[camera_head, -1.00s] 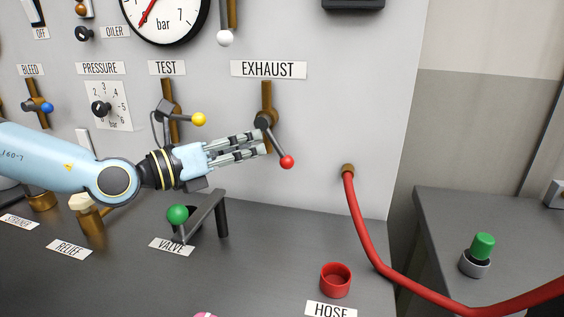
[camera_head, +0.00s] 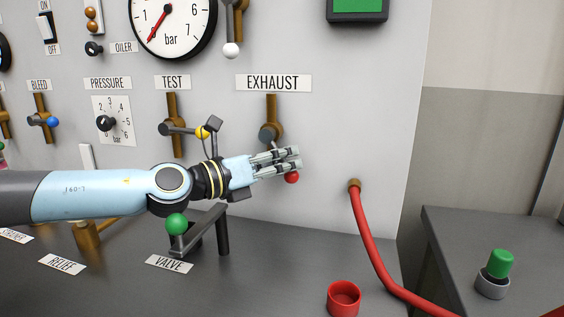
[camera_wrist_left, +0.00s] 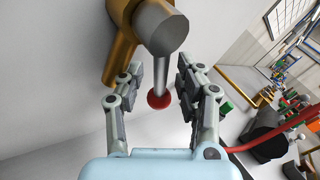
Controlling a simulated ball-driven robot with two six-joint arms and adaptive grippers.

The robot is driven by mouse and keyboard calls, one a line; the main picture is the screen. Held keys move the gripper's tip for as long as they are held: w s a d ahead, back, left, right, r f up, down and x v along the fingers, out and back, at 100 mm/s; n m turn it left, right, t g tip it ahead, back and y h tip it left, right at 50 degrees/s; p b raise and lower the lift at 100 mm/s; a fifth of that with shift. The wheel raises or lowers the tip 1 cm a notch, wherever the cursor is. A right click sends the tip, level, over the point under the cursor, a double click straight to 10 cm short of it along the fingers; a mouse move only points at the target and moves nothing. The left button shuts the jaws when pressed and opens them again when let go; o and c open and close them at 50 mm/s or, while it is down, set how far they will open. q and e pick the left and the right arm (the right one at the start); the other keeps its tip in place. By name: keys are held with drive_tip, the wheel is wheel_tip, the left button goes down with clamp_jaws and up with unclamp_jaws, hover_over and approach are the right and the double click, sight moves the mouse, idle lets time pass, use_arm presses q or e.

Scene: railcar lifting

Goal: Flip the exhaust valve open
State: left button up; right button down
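The exhaust valve (camera_head: 271,133) is a brass pipe with a grey hub on the panel, under the EXHAUST label (camera_head: 273,83). Its lever ends in a red ball (camera_head: 291,177) that hangs below the hub, slightly to the right. My left gripper (camera_head: 297,159) is in front of the lever, just above the ball. In the left wrist view, the left gripper (camera_wrist_left: 162,83) is open, with a finger on each side of the grey lever and red ball (camera_wrist_left: 158,99). Gaps show on both sides. The valve hub (camera_wrist_left: 160,28) is just beyond the fingertips. My right gripper is out of view.
The test valve's yellow ball (camera_head: 202,132) is close above my left wrist. A green-balled valve lever (camera_head: 176,223) stands below my forearm. A red hose (camera_head: 372,240) runs down at the right. The panel right of the exhaust valve is clear.

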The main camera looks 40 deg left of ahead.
use_arm(q)
clamp_jaws()
drive_tip(key=shift+f, duration=0.15)
idle(0.6)
